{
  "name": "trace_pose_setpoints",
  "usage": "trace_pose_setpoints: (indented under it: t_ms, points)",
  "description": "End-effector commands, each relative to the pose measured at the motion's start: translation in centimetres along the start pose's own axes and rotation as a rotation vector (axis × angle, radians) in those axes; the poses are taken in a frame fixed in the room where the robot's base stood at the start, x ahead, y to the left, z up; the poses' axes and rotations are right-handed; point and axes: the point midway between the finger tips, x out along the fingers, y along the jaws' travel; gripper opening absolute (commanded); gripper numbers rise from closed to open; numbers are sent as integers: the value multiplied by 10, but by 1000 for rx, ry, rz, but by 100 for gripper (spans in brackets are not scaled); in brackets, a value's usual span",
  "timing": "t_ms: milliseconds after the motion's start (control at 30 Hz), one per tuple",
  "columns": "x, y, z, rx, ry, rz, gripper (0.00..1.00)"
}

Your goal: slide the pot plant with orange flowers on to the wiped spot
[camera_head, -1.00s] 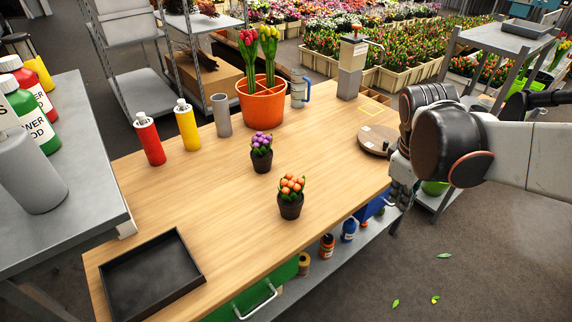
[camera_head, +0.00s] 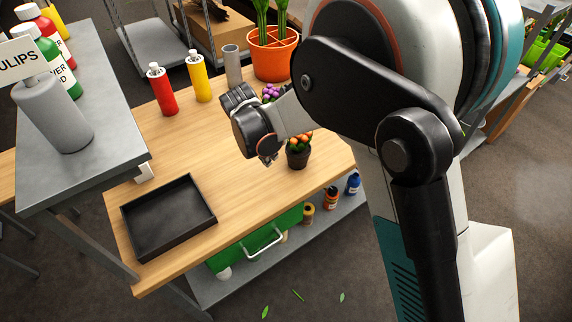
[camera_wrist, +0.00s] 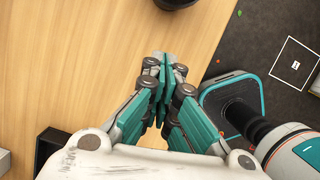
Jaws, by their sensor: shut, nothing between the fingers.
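The pot plant with orange flowers (camera_head: 299,155) stands upright in a dark pot on the wooden table, near its front edge. My gripper (camera_head: 268,161) is just left of it in the head view, pointing down, with a small gap between them. In the wrist view my gripper (camera_wrist: 165,62) has its fingers together with nothing between them. A dark round pot base (camera_wrist: 177,3) is cut off at the top edge there, ahead of the fingertips. I cannot make out a wiped spot on the table (camera_head: 200,155); my arm covers the table's right part.
A purple-flowered pot (camera_head: 270,92) is mostly hidden behind my wrist. A black tray (camera_head: 205,222) lies at the table's front left. A red bottle (camera_head: 162,92), a yellow bottle (camera_head: 199,78), a grey cylinder (camera_head: 232,66) and an orange planter (camera_head: 273,58) stand behind. Table between is clear.

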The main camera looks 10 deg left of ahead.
Motion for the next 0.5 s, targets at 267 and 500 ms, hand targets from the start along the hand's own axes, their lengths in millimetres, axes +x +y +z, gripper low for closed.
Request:
trace_pose_setpoints:
  t_ms: [267, 500]
  points:
    - [23, 7, -9, -43, -3, 5, 0]
    - [70, 7, -9, -39, -3, 5, 0]
